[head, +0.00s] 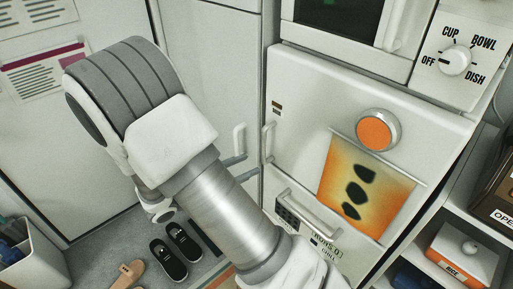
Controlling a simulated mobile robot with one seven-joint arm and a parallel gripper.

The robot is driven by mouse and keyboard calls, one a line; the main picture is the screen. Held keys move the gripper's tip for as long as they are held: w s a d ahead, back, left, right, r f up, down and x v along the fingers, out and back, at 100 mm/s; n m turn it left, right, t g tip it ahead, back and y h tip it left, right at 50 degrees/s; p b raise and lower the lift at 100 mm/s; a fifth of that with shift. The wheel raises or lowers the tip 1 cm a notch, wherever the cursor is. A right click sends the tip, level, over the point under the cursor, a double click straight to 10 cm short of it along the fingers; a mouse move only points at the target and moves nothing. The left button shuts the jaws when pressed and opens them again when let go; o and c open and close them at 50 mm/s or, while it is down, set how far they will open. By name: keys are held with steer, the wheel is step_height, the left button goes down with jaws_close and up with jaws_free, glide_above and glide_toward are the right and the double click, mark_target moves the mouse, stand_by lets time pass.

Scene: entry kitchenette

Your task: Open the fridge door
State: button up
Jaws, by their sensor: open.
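The fridge appears to be the white unit on the right; its upper door (305,110) looks shut. A slim upright handle (268,141) is at that door's left edge. My arm crosses the middle of the head view and hides most of my gripper. Two dark grey fingertips of my gripper (241,168) show past the arm's right side, apart from each other, with nothing seen between them. They are left of and below the slim handle, with a small gap in the picture. Depth between them is hard to tell.
A pale tall cabinet (205,50) with a white handle (239,140) stands left of the fridge. A lower front has a bar handle (309,215). A microwave (340,22) is above. Dark slippers (176,252) lie on the floor; a shelf with boxes is at right.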

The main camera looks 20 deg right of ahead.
mark_target(262, 148)
steer(key=w+a+f+n+t+b, duration=0.25)
steer(key=a+f+n+t, duration=0.2)
steer(key=f, duration=0.25)
steer(key=shift+n, duration=0.25)
steer(key=b+x, duration=0.3)
steer(key=x, duration=1.5)
steer(key=shift+w+f, duration=0.1)
steer(key=shift+f, duration=0.05)
steer(key=shift+c, duration=0.4)
jaws_close()
